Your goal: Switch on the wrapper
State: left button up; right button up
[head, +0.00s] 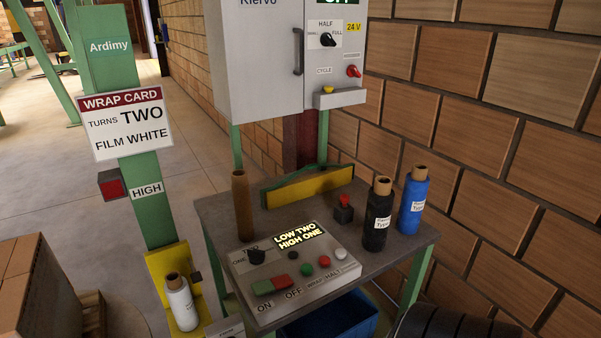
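The wrapper's control panel (290,273) lies tilted on a grey table. A black rotary knob (256,256) is at the panel's upper left. Neither of my grippers shows in the head view.
The grey table (390,262) also holds a brown tube (241,205), a red-topped button box (344,209), and black (377,220) and blue (412,203) film rolls. A grey cabinet (257,60) stands behind. A wrap card (125,123) reads "TURNS TWO, FILM WHITE". A white roll (181,304) stands left.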

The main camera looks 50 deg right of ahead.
aim_at(272, 284)
jog(key=z, duration=1.45)
